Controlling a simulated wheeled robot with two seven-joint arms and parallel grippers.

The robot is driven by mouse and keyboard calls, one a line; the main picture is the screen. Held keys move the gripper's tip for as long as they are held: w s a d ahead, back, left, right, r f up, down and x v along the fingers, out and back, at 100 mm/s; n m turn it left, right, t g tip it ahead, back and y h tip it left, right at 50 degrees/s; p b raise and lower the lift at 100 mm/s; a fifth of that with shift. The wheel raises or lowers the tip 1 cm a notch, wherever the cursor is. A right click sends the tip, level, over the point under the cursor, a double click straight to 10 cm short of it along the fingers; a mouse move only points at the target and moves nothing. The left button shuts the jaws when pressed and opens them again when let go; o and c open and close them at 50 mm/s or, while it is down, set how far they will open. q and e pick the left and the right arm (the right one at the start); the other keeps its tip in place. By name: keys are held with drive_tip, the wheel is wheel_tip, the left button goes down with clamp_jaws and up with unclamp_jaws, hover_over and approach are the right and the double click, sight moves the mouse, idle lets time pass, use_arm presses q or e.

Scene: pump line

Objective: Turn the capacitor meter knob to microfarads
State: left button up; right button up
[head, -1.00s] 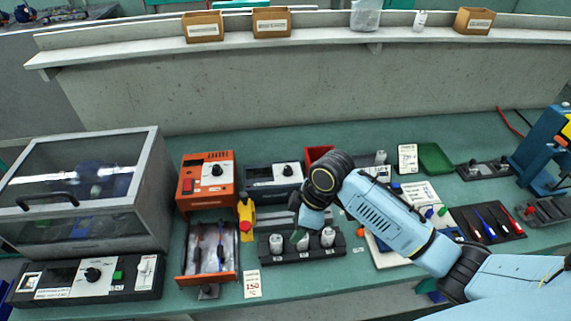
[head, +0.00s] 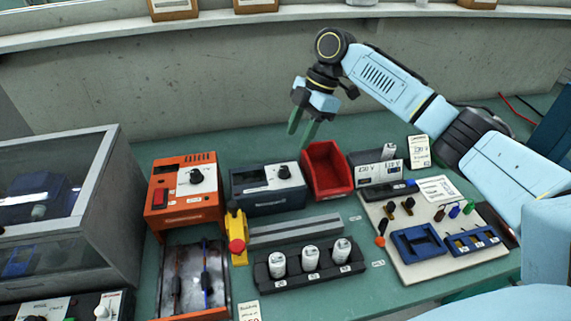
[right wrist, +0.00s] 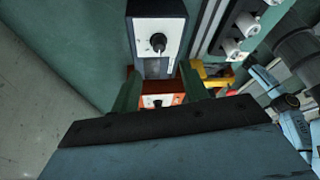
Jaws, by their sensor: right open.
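A dark blue-grey box (head: 262,198) with a dark display, a white panel and a black knob (head: 284,172) stands on the bench; I take it for the capacitor meter, but its markings are too small to read. It also shows in the right wrist view (right wrist: 157,67), its knob (right wrist: 158,43) beyond the fingertips. My right gripper (head: 301,133) is open and empty, with green fingers pointing down. It is above the back of the bench, up and right of the knob in the head view and apart from it. My left gripper is not in view.
An orange box (head: 184,214) with its own knob stands left of the meter, and a red bin (head: 326,171) right of it. A yellow stand with a red button (head: 237,246) and a rack of white cylinders (head: 309,277) are in front.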

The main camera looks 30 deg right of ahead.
sight(284, 168)
drive_tip(key=x, duration=0.8)
drive_tip(key=shift+a+f+b, duration=0.1)
drive_tip(key=shift+b, duration=0.3)
drive_tip(key=shift+a+f, duration=0.2)
drive_tip(key=shift+f, duration=0.35)
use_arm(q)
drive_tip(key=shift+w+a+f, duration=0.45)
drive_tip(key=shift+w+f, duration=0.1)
